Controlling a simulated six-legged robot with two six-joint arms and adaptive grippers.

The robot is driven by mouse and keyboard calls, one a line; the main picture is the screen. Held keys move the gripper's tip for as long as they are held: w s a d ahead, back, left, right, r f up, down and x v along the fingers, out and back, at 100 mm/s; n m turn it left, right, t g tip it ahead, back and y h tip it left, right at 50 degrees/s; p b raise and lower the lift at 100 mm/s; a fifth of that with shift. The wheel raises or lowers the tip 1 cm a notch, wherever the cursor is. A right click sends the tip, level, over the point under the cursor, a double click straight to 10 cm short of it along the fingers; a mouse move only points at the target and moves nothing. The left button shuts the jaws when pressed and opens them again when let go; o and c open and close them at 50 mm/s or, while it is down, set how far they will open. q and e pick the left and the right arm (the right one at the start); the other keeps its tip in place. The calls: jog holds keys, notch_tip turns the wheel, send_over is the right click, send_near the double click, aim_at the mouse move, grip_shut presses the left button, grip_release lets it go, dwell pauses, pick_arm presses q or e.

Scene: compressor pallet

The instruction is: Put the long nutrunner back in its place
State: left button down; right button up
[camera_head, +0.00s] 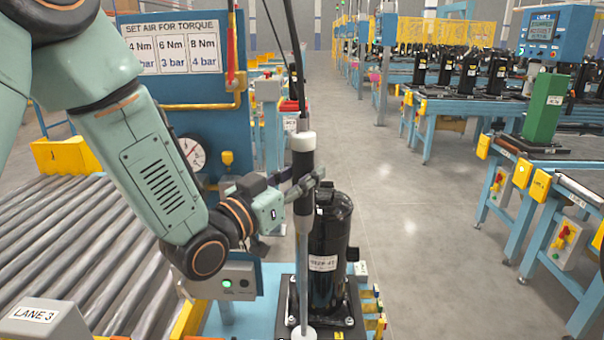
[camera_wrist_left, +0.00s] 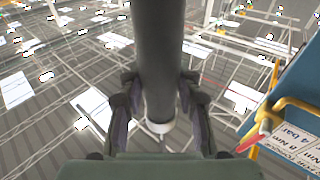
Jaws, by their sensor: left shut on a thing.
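The long nutrunner (camera_head: 302,141) stands upright, with a dark body, white collars and a long pale shaft. Cables run up from its top. Its white lower end is low in front of the compressor's base plate; whether it touches anything there, I cannot tell. My left gripper (camera_head: 304,190) is shut around the dark body. In the left wrist view the dark body (camera_wrist_left: 159,50) passes between the fingers (camera_wrist_left: 160,104), with a white collar beyond. My right gripper is not in view.
A black compressor (camera_head: 328,240) stands just behind and right of the shaft. A blue panel (camera_head: 150,88) with a gauge (camera_head: 190,152) and a torque sign (camera_head: 172,48) is behind my left arm. Rollers (camera_head: 50,225) lie at left. Open floor (camera_head: 420,220) is at right.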

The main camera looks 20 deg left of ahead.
aim_at(297, 206)
pick_arm(q)
jog(key=shift+f+b, duration=2.15)
jog(key=shift+f, duration=0.35)
dwell(1.2)
jog(key=c, duration=1.3)
grip_release()
jog(key=o, duration=0.5)
jog(key=shift+s, duration=0.1)
jog(key=shift+c, duration=0.2)
jog(key=shift+f, duration=0.25)
jog(key=shift+v, duration=3.65)
jog(key=shift+r, duration=0.15)
